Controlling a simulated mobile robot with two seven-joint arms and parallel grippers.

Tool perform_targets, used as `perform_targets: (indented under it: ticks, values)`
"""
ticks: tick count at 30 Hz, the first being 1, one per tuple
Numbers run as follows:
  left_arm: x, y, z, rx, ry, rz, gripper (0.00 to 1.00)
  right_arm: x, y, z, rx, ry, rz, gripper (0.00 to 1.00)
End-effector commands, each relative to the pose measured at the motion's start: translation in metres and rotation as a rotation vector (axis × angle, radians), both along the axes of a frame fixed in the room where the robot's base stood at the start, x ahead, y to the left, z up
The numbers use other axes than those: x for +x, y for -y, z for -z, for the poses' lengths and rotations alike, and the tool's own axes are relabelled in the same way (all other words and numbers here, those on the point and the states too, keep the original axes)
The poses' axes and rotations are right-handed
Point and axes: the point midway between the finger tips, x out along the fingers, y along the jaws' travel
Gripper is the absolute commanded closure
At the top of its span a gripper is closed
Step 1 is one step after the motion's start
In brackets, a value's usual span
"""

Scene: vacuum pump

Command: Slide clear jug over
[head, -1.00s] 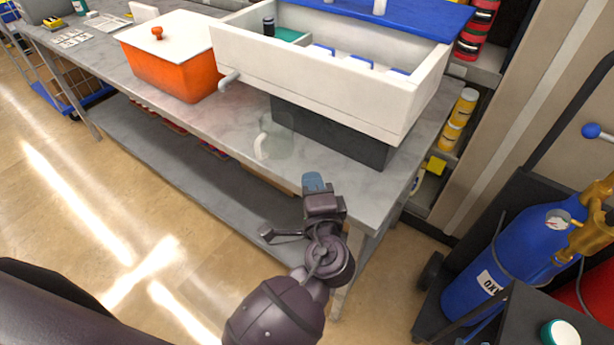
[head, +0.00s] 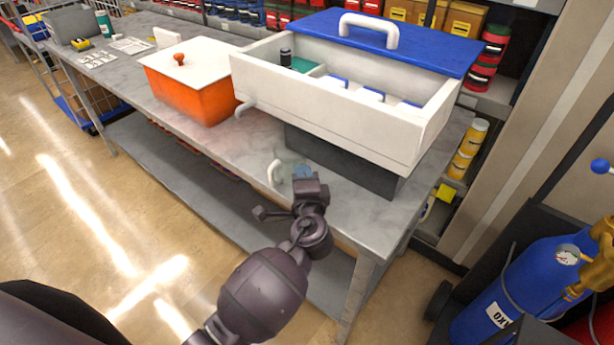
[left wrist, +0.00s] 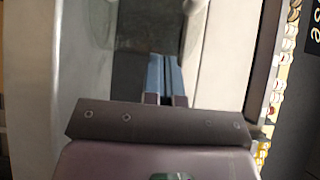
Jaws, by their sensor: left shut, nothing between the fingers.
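The clear jug (head: 285,161) stands on the grey table (head: 215,145) near its front edge, in front of the white tank. It is nearly invisible; its white curved handle shows best, on its left side. My left gripper (head: 302,171) is at the jug's right front side, with its blue fingertips shut and empty. I cannot tell whether they touch the jug. In the left wrist view the shut blue fingers (left wrist: 165,75) point at a dark block, and a faint clear edge, likely the jug (left wrist: 103,22), shows up left. My right gripper is not in view.
The white tank (head: 325,110) with a blue lid (head: 410,45) sits on a dark block (head: 340,160) behind the jug. An orange bin (head: 190,95) stands farther left. The table top between the bin and jug is clear. Blue gas cylinder (head: 510,290) at right.

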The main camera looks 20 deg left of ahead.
Motion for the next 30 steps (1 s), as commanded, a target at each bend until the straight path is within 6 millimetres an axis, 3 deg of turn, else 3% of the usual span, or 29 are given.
perform_targets:
  ticks: [9,14,24,26,30]
  values:
    - [0.003,-0.008,0.0,0.002,0.0,-0.002,1.0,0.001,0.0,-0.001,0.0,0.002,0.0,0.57]
    - [0.016,-0.044,-0.001,0.004,0.001,-0.003,1.0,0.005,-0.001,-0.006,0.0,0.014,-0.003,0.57]
    - [0.049,-0.137,0.001,0.004,-0.001,-0.003,1.0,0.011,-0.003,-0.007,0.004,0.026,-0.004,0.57]
    - [0.053,-0.145,0.0,0.001,0.0,-0.001,1.0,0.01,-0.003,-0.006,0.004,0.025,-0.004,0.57]
    - [0.052,-0.142,0.0,0.0,0.0,0.0,1.0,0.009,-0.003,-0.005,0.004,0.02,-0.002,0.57]
